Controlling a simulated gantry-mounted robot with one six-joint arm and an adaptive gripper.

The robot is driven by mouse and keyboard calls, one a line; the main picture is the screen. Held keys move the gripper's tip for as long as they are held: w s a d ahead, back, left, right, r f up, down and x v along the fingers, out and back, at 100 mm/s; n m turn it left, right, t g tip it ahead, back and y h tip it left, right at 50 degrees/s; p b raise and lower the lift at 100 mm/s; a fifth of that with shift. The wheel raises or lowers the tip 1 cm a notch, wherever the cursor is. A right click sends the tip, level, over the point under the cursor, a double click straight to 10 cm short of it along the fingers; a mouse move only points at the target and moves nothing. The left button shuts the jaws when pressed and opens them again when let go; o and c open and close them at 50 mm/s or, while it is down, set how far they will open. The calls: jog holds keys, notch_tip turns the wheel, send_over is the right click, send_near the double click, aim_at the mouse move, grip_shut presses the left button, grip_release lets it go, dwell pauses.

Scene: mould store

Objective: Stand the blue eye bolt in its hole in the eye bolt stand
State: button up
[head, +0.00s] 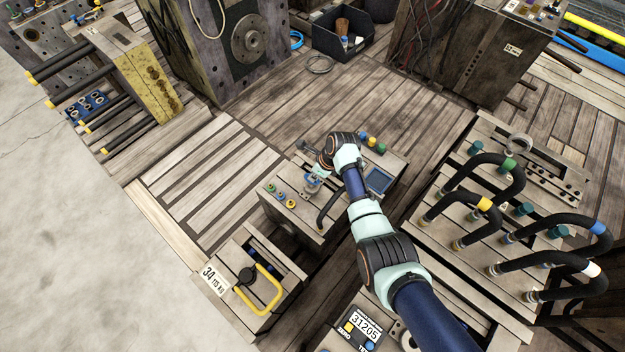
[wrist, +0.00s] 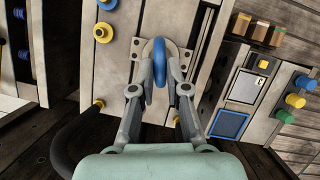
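The blue eye bolt (wrist: 159,65) shows edge-on in the middle of the wrist view, its ring between the two fingers of my gripper (wrist: 161,68). The fingers have closed in on the ring from both sides. In the head view my gripper (head: 317,177) is low over the bench box, with a bit of blue at its tips. Behind the ring is a grey round piece on a screwed plate (wrist: 137,51). The bolt's shank is hidden, so I cannot tell whether it is in a hole. I cannot clearly make out the eye bolt stand.
Yellow and green round pieces (head: 281,195) sit left of my gripper. A black handle (wrist: 72,135) curves up at the lower left in the wrist view. A blue-framed panel (head: 379,180) and coloured knobs (head: 372,141) are to the right. Slatted boards lie clear at the left.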

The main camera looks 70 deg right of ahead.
grip_shut()
jog(key=shift+r+p, duration=2.15)
jog(key=shift+p, duration=0.25)
